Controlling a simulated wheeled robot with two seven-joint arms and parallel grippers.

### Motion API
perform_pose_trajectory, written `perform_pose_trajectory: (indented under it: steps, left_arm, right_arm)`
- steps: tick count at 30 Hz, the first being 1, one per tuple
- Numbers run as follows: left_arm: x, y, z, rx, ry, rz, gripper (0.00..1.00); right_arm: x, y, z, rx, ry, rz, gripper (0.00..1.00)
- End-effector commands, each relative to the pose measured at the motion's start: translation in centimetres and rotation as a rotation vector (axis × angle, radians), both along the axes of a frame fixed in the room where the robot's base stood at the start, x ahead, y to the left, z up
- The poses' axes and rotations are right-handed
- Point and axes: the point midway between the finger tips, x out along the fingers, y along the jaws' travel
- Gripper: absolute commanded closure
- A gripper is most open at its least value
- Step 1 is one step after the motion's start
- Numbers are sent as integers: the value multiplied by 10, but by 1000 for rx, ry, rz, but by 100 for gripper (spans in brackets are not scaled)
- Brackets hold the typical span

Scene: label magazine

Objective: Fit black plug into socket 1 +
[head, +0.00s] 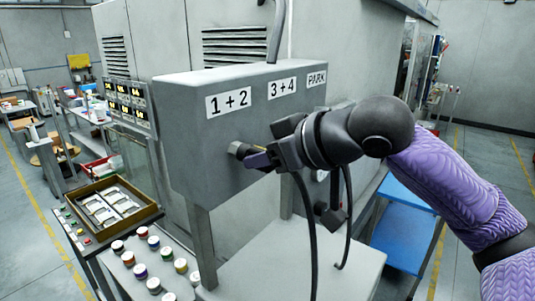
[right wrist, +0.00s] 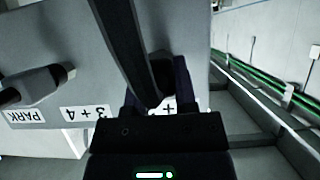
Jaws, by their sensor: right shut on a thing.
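A grey socket box (head: 185,150) carries the labels 1+2, 3+4 and PARK. My right gripper (head: 258,159) is shut on a black plug (head: 237,149) in front of the box face, below the 1+2 label (head: 229,101). In the right wrist view the plug (right wrist: 162,72) sits between the fingers, with its black cable (right wrist: 122,45) crossing the picture. The socket itself is hidden, and I cannot tell whether the plug touches it. My left gripper is not in view.
A second plug (right wrist: 38,86) with a cable is near the PARK label in the right wrist view. Black cables (head: 309,220) hang below my gripper.

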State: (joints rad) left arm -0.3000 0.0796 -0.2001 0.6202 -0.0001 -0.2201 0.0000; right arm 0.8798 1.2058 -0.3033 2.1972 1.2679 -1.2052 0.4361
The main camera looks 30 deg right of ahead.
Motion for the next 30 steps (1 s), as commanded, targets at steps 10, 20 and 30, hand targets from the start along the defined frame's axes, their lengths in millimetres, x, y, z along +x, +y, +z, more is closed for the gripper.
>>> perform_pose_trajectory:
  steps: [10,20,30]
  left_arm:
    - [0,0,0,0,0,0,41]
    - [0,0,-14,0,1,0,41]
    - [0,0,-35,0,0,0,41]
  right_arm:
    - [0,0,0,0,0,1,24]
    - [-23,-9,9,-5,-4,-3,24]
    - [-78,-30,43,-1,-1,0,24]
